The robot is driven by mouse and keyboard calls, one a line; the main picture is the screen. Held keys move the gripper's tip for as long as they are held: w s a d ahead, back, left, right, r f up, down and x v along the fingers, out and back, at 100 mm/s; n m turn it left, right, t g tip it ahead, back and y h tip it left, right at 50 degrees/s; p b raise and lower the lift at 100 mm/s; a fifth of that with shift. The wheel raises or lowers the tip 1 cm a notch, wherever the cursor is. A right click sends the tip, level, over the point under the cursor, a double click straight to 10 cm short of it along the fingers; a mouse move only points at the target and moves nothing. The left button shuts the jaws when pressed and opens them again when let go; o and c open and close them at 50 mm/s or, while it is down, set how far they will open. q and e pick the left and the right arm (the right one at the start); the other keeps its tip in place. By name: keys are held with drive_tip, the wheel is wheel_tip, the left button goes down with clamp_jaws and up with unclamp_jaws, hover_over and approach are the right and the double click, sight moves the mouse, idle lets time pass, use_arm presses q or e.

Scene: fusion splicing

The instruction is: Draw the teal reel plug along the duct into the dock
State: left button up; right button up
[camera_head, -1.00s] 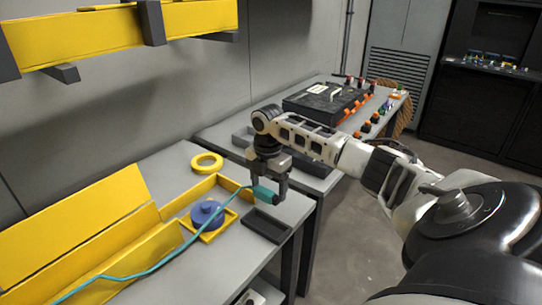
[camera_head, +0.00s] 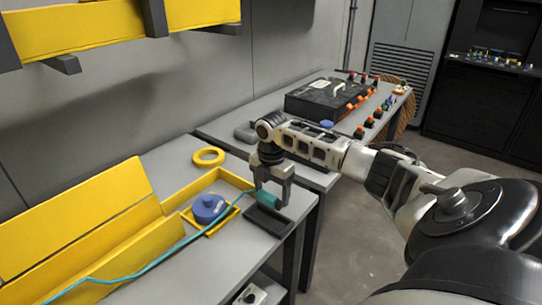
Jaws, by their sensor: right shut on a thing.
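The teal reel plug (camera_head: 267,199) is a short cylinder on the end of a teal cable (camera_head: 163,256). My right gripper (camera_head: 271,196) is shut on the plug and holds it just over the dark dock tray (camera_head: 269,222). I cannot tell whether the plug touches the tray. The cable runs back from the plug past the blue reel (camera_head: 208,207) and along the yellow duct (camera_head: 116,246) to the lower left. Part of the plug is hidden by the gripper fingers. My left gripper is not in view.
A black case (camera_head: 325,98) and several small coloured connectors stand on the farther table. A yellow shelf rail (camera_head: 110,27) hangs above the bench at upper left.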

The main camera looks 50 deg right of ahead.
sight(273, 206)
use_arm(q)
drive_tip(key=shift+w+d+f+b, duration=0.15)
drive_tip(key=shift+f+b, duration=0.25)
drive_tip(key=shift+b, duration=0.35)
use_arm(e)
drive_tip(key=shift+s+a+f, duration=0.1)
drive_tip(key=shift+s+f, duration=0.1)
drive_tip(key=shift+f, duration=1.1)
drive_tip(key=shift+s+a+f, duration=0.1)
drive_tip(key=shift+s+f, duration=0.1)
drive_tip(key=shift+f, duration=1.05)
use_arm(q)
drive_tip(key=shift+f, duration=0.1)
use_arm(e)
drive_tip(key=shift+f, duration=0.6)
drive_tip(key=o, duration=1)
wheel_tip(273, 206, up, 16)
